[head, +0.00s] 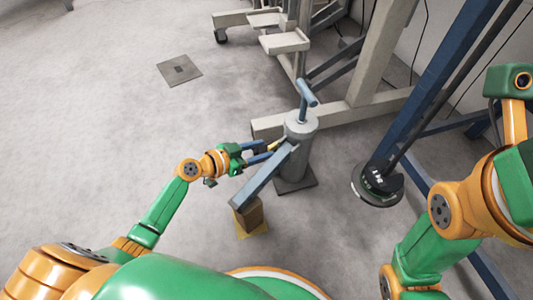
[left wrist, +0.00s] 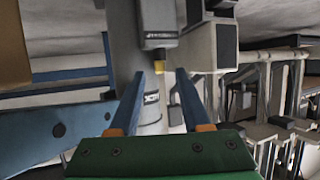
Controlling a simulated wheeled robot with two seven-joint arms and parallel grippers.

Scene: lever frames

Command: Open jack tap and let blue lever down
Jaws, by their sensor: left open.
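The jack is a grey upright cylinder (head: 296,165) on a dark base plate, with a blue T-shaped handle (head: 307,96) on top. A blue-grey lever (head: 263,178) slopes from the cylinder down to the left, its low end over a brown block (head: 250,214). A small yellow piece, possibly the tap (head: 274,146), shows at the cylinder's left side. In the left wrist view a yellow tip (left wrist: 159,69) sits under a dark fitting, beyond my fingers. My left gripper (head: 268,153) is open beside the cylinder; its two blue fingers (left wrist: 156,102) look empty. I see no right gripper.
Pale steel frames (head: 372,60) stand behind the jack. A dark blue slanted post (head: 430,90) and a black round weight (head: 377,185) are to the right, near my right arm. A floor plate (head: 179,70) lies far left.

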